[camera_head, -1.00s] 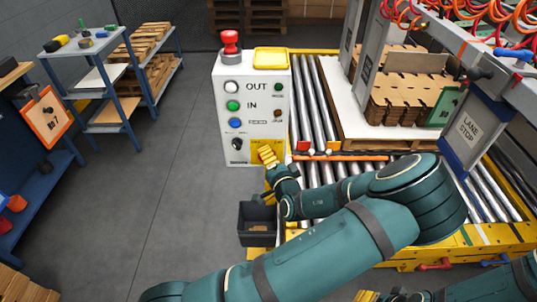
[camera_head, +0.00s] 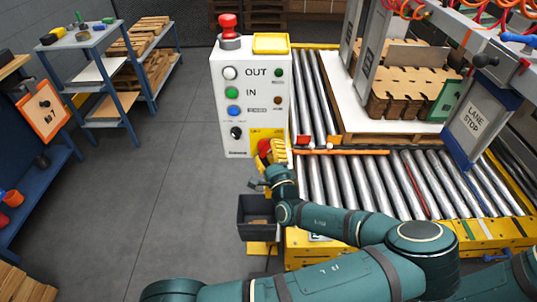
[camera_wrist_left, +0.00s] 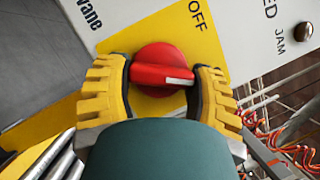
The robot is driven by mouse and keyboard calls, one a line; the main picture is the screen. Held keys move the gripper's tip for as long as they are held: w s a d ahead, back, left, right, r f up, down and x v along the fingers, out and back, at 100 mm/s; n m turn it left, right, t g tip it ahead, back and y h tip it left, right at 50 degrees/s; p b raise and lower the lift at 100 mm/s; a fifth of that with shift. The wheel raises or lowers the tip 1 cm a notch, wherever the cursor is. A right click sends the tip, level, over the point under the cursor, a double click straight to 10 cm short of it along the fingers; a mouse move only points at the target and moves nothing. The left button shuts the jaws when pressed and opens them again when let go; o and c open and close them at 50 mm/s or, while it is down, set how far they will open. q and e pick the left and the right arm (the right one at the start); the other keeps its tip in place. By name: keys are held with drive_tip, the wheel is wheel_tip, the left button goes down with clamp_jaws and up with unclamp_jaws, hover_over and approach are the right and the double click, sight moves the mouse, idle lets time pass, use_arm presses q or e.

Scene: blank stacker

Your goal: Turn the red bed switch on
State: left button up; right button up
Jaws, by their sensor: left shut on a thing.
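The red bed switch is a round knob (camera_wrist_left: 160,72) with a white pointer mark, on a yellow plate (camera_wrist_left: 200,50) printed OFF. In the left wrist view the mark points right, with OFF above it. My left gripper (camera_wrist_left: 165,82) has its yellow ribbed fingers shut on the knob, one at each side. In the head view the gripper (camera_head: 271,152) is at the lower right of the white control box (camera_head: 252,100), and a bit of the red knob (camera_head: 264,147) shows beside its fingers. My right gripper is not in view.
The box carries OUT, IN and blue buttons, a black selector (camera_head: 236,133) and a red mushroom button (camera_head: 228,24) on top. A dark bin (camera_head: 256,232) hangs below my left wrist. Roller conveyors (camera_head: 375,175) lie to the right. Grey floor is open at left.

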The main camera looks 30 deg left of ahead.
use_arm(q)
drive_tip(key=shift+f+m+t+b, duration=0.2)
drive_tip(key=shift+m+t+b, duration=0.4)
drive_tip(key=shift+m, duration=0.8)
drive_tip(key=o, duration=1.2)
drive_tip(key=shift+r, duration=0.1)
drive_tip(key=shift+s, duration=0.1)
drive_tip(key=v, duration=1.2)
drive_tip(key=shift+a, duration=0.1)
